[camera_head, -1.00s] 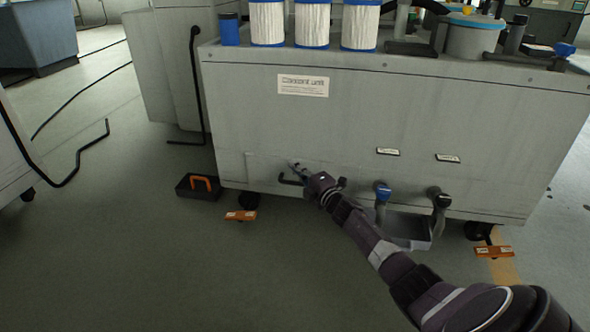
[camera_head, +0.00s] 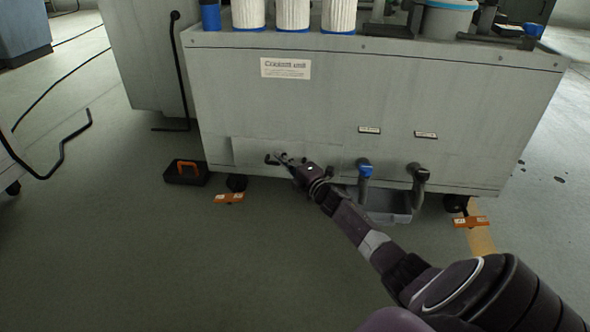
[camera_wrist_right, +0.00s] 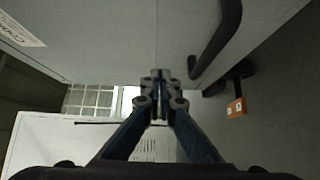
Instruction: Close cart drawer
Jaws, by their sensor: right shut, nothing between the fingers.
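The grey cart (camera_head: 420,95), labelled as a coolant unit, stands ahead in the head view. Its drawer front (camera_head: 245,152) is a flat panel at the lower left, with a black bar handle (camera_head: 270,159). I cannot tell how far the drawer stands out from the cart. My right gripper (camera_head: 284,159) is shut and empty, just beside the handle. In the right wrist view, its fingertips (camera_wrist_right: 160,76) point at the grey front, left of the black handle (camera_wrist_right: 220,42). Whether they touch it is unclear. My left gripper is out of view.
White filter cylinders (camera_head: 292,14) and a grey bucket (camera_head: 447,18) stand on the cart. Two hose fittings (camera_head: 364,178) (camera_head: 417,180) and a grey bin (camera_head: 388,207) are at its lower right. A black box with orange handle (camera_head: 186,173) sits on the floor left.

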